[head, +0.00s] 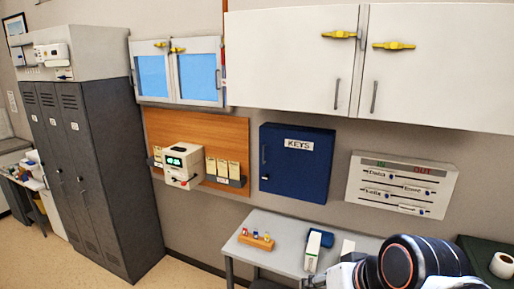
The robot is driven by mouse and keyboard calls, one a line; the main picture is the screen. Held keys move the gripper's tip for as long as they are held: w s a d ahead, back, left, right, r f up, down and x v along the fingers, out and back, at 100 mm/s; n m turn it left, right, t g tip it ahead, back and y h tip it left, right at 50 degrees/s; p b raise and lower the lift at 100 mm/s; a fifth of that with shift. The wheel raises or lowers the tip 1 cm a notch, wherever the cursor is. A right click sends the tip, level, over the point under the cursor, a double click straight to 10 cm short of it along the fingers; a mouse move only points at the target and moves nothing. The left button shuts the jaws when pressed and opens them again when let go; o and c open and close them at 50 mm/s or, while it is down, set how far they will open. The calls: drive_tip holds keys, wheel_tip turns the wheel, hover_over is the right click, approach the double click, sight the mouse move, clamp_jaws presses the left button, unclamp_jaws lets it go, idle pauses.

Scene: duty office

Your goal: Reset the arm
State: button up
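Part of my arm (425,262) shows at the bottom right of the head view. It has a black rounded joint with an orange ring and white link parts beside it. The arm is in front of the grey desk (268,222) and hides part of its right side. My gripper is not in view, so I cannot tell whether it is open or shut or holds anything.
A wooden block with small bottles (256,240) and a white-and-green item (312,252) are on the desk. A blue key cabinet (296,165), an in/out board (402,184) and white cupboards (290,60) hang above. Grey lockers (95,165) stand left; floor before them is clear.

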drive_tip(key=d+f+h+b, duration=0.1)
drive_tip(key=d+f+b, duration=0.1)
drive_tip(key=f+b, duration=0.9)
drive_tip(key=s+d+f+h+b, duration=0.1)
drive_tip(key=d+f+b, duration=0.2)
drive_tip(key=f+b, duration=0.9)
drive_tip(key=s+d+f+h+b, duration=0.1)
drive_tip(key=d+f+b, duration=0.1)
drive_tip(key=f+b, duration=1)
wheel_tip(320, 180, down, 3)
drive_tip(key=shift+s+d+r+t, duration=0.2)
drive_tip(key=shift+d+t, duration=0.05)
drive_tip(key=shift+t, duration=0.15)
